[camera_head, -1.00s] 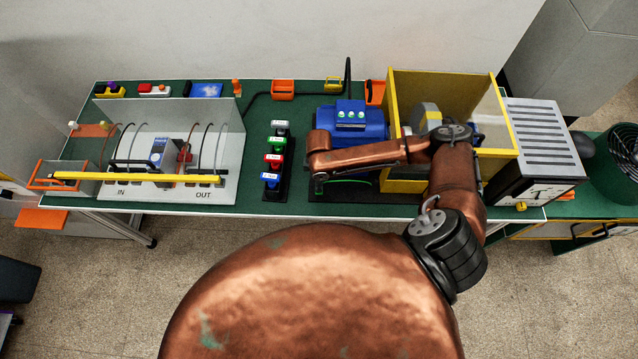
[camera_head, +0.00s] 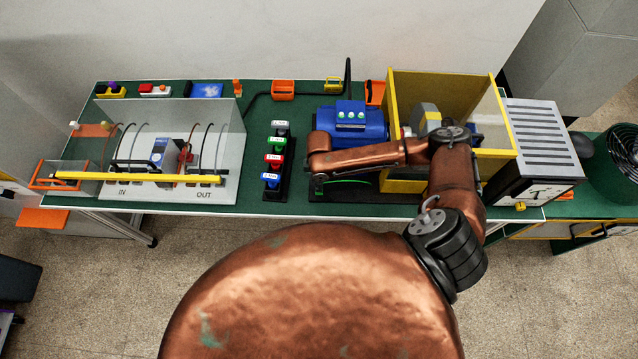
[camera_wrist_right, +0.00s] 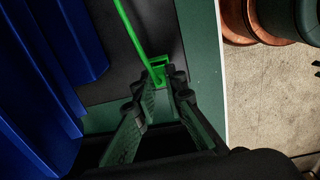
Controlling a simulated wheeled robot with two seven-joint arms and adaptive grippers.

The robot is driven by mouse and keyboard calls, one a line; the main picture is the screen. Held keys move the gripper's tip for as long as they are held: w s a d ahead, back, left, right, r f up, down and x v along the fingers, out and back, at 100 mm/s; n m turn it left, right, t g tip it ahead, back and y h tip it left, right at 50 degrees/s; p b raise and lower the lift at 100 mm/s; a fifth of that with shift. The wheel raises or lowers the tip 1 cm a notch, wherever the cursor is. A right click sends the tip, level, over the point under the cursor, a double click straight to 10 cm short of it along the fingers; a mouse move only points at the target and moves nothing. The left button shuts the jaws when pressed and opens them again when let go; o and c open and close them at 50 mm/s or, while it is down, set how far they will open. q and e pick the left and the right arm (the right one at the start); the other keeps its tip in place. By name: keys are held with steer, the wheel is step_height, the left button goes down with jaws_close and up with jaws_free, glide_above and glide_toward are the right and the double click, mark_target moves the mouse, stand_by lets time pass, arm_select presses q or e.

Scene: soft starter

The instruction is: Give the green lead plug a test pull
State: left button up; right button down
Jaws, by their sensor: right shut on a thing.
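In the right wrist view, my right gripper (camera_wrist_right: 162,82) is shut on the green lead plug (camera_wrist_right: 158,71), which shows as a small bright green frame between the fingertips. The green lead (camera_wrist_right: 128,27) runs up from it, out of the top of the view. In the head view, my copper right arm reaches left over the bench, and the right gripper (camera_head: 318,185) points down in front of the blue motor (camera_head: 350,127). The arm hides most of the plug's surroundings there; only a short arc of the green lead shows. My left gripper is not in view.
A yellow-walled box (camera_head: 393,92) stands behind and right of the arm. The starter panel (camera_head: 228,180) with clear covers is further left. The green bench top (camera_head: 258,115) has some free room.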

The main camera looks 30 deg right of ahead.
steer(key=c, duration=1.9)
jaws_free()
step_height(320, 180, up, 12)
